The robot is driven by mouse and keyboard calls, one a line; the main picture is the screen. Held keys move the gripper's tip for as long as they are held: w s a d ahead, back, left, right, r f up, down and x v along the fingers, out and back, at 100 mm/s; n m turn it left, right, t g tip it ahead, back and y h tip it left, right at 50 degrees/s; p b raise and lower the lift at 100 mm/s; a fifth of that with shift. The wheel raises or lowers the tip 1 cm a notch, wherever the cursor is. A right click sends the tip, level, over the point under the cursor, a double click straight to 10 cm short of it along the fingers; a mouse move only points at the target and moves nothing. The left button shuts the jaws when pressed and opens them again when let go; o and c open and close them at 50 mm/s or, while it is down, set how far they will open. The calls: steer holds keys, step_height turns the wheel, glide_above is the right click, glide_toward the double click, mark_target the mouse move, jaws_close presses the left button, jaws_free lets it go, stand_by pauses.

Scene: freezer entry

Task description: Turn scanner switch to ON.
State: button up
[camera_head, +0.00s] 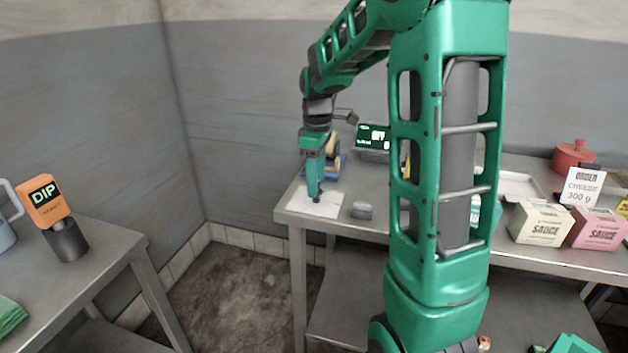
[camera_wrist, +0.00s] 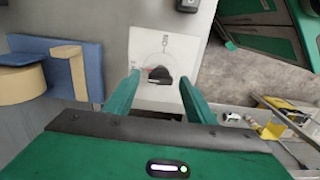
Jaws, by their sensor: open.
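The scanner switch (camera_wrist: 160,75) is a small dark knob on a white panel (camera_wrist: 142,40). A circle is drawn around the knob, with small lettering at the panel's upper right and left that is hard to read. My gripper (camera_wrist: 160,78) is open, with one green finger on each side of the knob in the wrist view. I cannot tell whether the fingers touch it. In the head view my gripper (camera_head: 314,196) points down over the white panel (camera_head: 325,206) on the steel table, and hides the knob.
A blue holder with a tan roll (camera_wrist: 60,70) stands left of the panel in the wrist view. A small grey object (camera_head: 362,210) lies right of the panel. A green-lit display (camera_head: 373,137) stands behind. Sauce boxes (camera_head: 540,223) are far right.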

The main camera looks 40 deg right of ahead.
steer(key=c, duration=1)
steer(key=shift+c, duration=0.2)
steer(key=shift+m, duration=0.3)
steer(key=m, duration=0.3)
steer(key=shift+w+r+m, duration=0.1)
steer(key=shift+m, duration=0.2)
steer(key=m, duration=0.9)
steer(key=shift+m, duration=2.3)
steer(key=shift+w+a, duration=0.1)
